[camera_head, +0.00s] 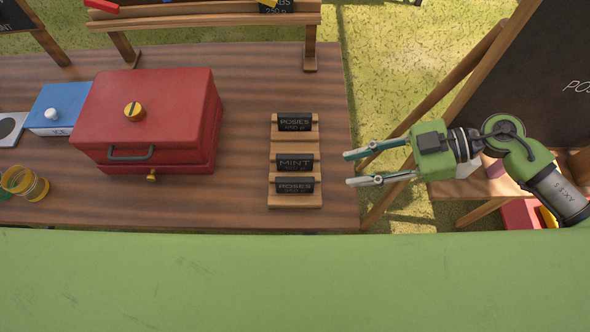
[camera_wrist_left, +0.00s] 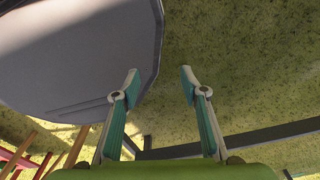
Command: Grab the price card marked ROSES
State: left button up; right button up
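The black price card marked ROSES (camera_head: 295,185) stands in the lowest slot of a small wooden card rack (camera_head: 283,200) near the table's right edge. The card marked MINT (camera_head: 295,162) is in the slot above it, and the card marked POSIES (camera_head: 295,122) is in the top slot. My right gripper (camera_head: 350,168) is open and empty, just right of the rack, with its fingers pointing left toward the MINT and ROSES cards but apart from them. My left gripper (camera_wrist_left: 157,80) is open and empty over grass in the left wrist view; it does not show in the head view.
A red box (camera_head: 150,115) with a yellow knob stands left of the rack on the wooden table (camera_head: 240,120). A chalkboard easel (camera_head: 540,70) stands at the right, close to my right arm.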

aim_at(302, 179)
jog(key=shift+m, duration=0.4)
jog(key=x, duration=0.2)
jog(key=p+x, duration=0.1)
jog(key=x, duration=0.5)
jog(key=shift+s+a+r, duration=0.15)
jog(key=shift+a+r, duration=0.05)
jog(key=shift+a, duration=0.15)
jog(key=p+x, duration=0.1)
jog(key=x, duration=0.4)
jog(key=shift+a+p, duration=0.35)
pick_arm(q)
jog(key=r, duration=0.2)
jog(key=shift+s+r, duration=0.25)
jog(key=shift+r, duration=0.05)
pick_arm(e)
grip_shut()
